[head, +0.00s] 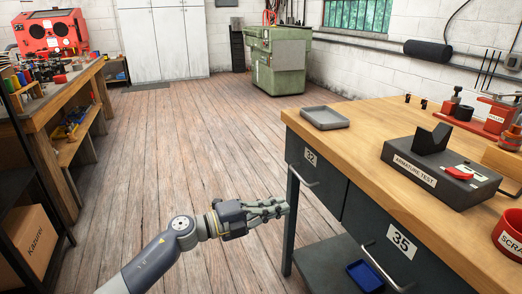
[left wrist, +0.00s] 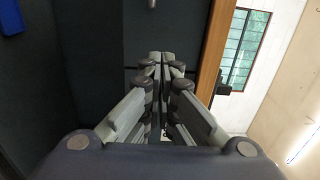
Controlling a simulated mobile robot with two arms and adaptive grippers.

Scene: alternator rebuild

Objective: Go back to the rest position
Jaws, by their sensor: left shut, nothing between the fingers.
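My left gripper (head: 284,207) reaches in from the lower left of the head view, low beside the near left corner of the workbench. In the left wrist view the fingers (left wrist: 167,60) are together, pointing at the dark cabinet face (left wrist: 145,30). My right gripper does not show.
The workbench (head: 375,125) on the right carries a grey tray (head: 325,118), an armature tester (head: 440,172) and a red scrap bin (head: 511,235). A blue bin (head: 365,275) sits on its lower shelf. Another bench (head: 58,95) stands left. The plank floor (head: 185,130) between them is clear.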

